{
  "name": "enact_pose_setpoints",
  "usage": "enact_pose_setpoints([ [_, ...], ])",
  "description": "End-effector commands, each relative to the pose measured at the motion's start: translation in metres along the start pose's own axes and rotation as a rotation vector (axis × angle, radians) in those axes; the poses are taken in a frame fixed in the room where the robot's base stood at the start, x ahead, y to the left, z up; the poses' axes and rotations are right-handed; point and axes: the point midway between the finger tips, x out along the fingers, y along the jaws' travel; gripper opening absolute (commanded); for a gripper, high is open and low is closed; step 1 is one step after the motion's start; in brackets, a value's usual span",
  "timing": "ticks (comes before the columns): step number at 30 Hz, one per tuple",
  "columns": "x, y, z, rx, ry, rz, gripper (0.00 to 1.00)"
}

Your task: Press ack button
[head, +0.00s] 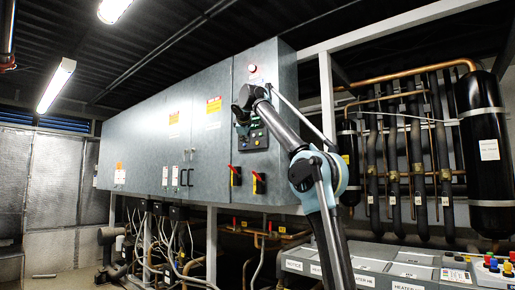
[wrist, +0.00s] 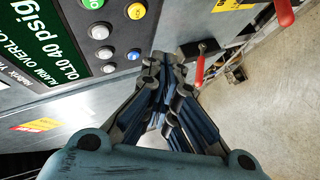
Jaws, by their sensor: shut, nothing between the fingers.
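The control panel (head: 254,138) is on the grey cabinet's right end in the head view, partly hidden by my arm. In the wrist view its green display (wrist: 40,50) shows alarm text and "40 psig". Beside it are a green button (wrist: 93,3), a yellow button (wrist: 136,11), a white button (wrist: 99,31), a blue button (wrist: 133,54) and greyish round buttons (wrist: 104,52). I cannot read which is the ack button. My gripper (wrist: 165,60) is shut and empty, its tips to the right of the blue button in the wrist view. Contact with the panel cannot be told.
A red lamp (head: 252,68) is above. Pipes and black vessels (head: 483,150) stand at right, with a grey console (head: 400,268) below.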

Motion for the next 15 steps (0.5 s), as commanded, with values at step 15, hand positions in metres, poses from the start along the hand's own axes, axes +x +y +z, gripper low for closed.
enact_pose_setpoints([
  [15, 0.027, 0.02, 0.02, 0.0, -0.001, 0.001, 0.0],
])
